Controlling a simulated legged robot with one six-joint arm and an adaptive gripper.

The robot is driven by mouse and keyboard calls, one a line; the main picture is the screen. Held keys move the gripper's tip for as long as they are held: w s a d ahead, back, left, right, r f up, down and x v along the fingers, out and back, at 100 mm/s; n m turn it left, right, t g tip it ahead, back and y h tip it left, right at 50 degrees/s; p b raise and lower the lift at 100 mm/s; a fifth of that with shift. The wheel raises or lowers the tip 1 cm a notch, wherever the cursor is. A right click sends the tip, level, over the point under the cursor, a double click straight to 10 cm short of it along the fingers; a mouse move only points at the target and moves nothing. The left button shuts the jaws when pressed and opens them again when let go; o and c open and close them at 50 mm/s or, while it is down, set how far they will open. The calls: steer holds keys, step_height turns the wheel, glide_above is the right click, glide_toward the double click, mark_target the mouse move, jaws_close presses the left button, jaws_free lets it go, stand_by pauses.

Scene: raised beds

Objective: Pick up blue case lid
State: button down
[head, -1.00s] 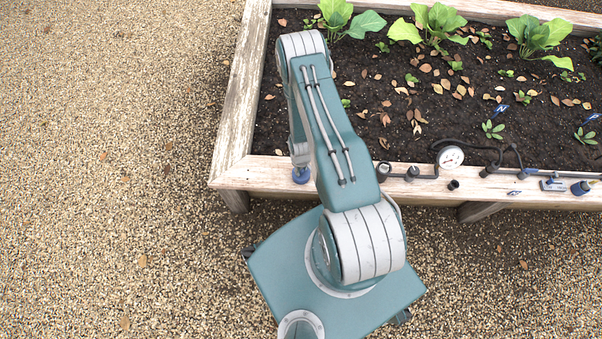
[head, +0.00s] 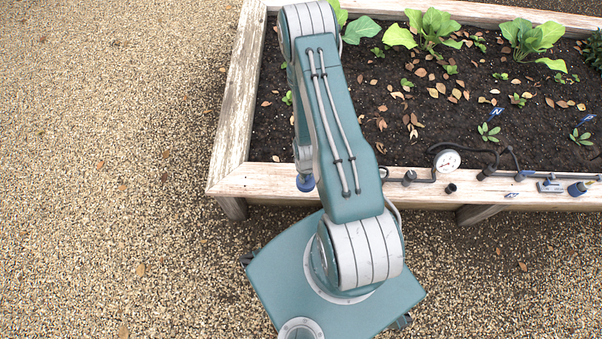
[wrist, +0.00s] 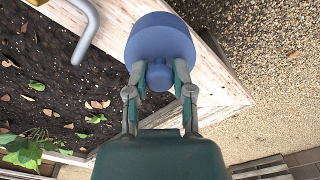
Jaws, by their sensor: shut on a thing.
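The blue case lid (wrist: 160,40) is a round blue disc with a small knob in the wrist view. My gripper (wrist: 160,78) is shut on the knob, one finger on each side. In the head view the lid (head: 305,183) shows as a small blue shape below my arm's end, by the front left corner of the raised bed's rim. My arm hides most of the gripper there. I cannot tell from the frames whether the lid touches the rim.
The wooden rim (head: 250,182) borders dark soil with leafy plants (head: 430,30) and dry leaves. A gauge (head: 447,160) with black hose and several small fittings (head: 549,187) lie along the front rim to the right. Open gravel (head: 100,170) lies to the left.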

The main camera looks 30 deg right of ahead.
steer(key=s+r, duration=0.4)
steer(key=s, duration=0.5)
steer(key=shift+r, duration=0.1)
steer(key=shift+m, duration=0.3)
steer(key=w+r, duration=0.1)
steer(key=w, duration=0.2)
steer(key=w+r, duration=0.1)
steer(key=w, duration=0.2)
steer(key=w+r, duration=0.1)
steer(key=w, duration=0.2)
steer(key=shift+w, duration=0.35)
steer(key=w+a+r, duration=0.5)
steer(key=w+r, duration=0.4)
steer(key=w+a+r+m, duration=0.1)
steer(key=w+a+r, duration=0.5)
steer(key=w+r, duration=0.3)
steer(key=shift+w+r+m, duration=0.2)
steer(key=shift+r+m, duration=0.1)
steer(key=shift+r, duration=0.45)
